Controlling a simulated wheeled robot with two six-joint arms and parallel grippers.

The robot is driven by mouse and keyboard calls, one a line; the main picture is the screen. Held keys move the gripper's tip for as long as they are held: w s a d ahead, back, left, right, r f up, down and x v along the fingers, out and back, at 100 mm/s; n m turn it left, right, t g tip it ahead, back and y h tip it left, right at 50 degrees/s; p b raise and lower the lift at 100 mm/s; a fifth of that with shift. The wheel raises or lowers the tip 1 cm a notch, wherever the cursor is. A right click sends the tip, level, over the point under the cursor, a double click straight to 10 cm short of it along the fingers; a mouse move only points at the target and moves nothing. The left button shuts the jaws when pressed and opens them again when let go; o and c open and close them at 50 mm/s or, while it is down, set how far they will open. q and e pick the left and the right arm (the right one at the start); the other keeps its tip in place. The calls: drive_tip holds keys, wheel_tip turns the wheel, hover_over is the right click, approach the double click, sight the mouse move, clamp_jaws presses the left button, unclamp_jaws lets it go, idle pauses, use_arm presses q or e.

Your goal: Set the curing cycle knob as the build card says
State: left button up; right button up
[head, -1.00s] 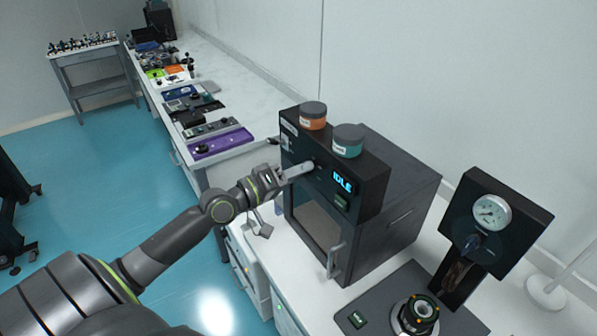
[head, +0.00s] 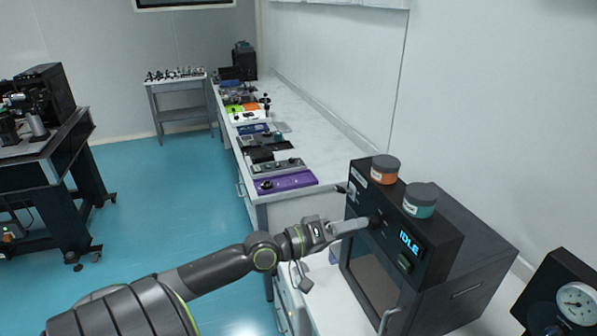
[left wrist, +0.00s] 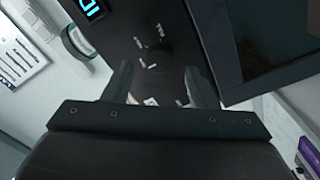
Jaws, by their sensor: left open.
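The curing oven (head: 468,262) is a dark box on the white bench, and its display (head: 410,243) reads IDLE. Its round black knob (left wrist: 159,57) shows in the left wrist view, with small white marks around it that are too small to read. My left gripper (head: 352,226) is at the oven's front panel. In the left wrist view its two fingers are apart, and the knob shows beyond the gap between them (left wrist: 159,72). I cannot tell whether they touch it. A white sheet with printed lines (left wrist: 18,55) is at the left, unreadable. My right gripper is out of view.
An orange-banded jar (head: 384,170) and a teal jar (head: 420,200) stand on the oven. A gauge (head: 577,303) is at lower right. A purple tray (head: 285,183) and several devices line the bench behind.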

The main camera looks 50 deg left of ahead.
use_arm(q)
drive_tip(key=v, duration=1.4)
drive_tip(key=shift+a+f, duration=0.1)
drive_tip(key=shift+f, duration=0.05)
idle(0.4)
